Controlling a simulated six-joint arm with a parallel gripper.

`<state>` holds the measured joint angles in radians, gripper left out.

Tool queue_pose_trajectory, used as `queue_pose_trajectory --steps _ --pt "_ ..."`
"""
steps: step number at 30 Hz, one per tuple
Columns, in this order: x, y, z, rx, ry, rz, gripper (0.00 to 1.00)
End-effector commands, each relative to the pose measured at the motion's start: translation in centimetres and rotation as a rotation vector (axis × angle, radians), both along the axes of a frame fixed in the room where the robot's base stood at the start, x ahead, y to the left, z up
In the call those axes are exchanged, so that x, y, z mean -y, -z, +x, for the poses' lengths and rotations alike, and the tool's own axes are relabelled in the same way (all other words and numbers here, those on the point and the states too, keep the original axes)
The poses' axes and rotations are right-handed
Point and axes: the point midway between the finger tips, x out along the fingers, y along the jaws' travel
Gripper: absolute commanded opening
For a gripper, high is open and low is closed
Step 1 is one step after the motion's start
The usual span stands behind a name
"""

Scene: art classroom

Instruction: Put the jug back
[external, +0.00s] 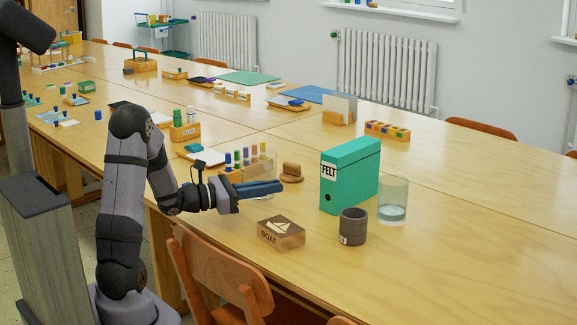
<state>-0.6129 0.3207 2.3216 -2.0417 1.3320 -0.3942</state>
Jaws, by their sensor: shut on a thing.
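My gripper (262,187), with blue fingers, is low over the near part of the table and shut on a clear, see-through vessel (269,160), which looks like the jug. The fingers cover part of its lower wall, and its outline is faint. I cannot tell whether its base touches the table. A second clear cylindrical vessel (394,190), with some bluish liquid low in it, stands upright to the right, beside the green FELT box file (350,172). No handle or spout shows clearly on either vessel.
A wooden BOAT box (281,233) and a dark grey cup (353,227) stand in front. A brown wooden piece (291,173) lies right of my gripper; a rack of coloured pegs (243,160) is behind it. The table's right side (480,220) is clear.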

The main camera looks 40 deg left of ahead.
Motion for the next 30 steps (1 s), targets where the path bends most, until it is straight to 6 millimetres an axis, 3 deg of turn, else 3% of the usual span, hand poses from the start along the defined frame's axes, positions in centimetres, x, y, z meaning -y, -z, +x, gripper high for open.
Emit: queue_pose_trajectory --steps 3,16,18,19,30 --pt "-0.01 1.21 0.01 0.001 0.000 0.000 0.00" --pt "0.00 1.63 -0.01 0.003 0.000 0.001 0.00" --pt "0.01 1.55 -0.01 0.000 0.000 0.000 0.24" --pt "0.01 1.55 -0.01 0.000 0.000 0.000 0.26" --pt "0.01 1.19 -0.01 0.000 0.000 0.000 0.26"
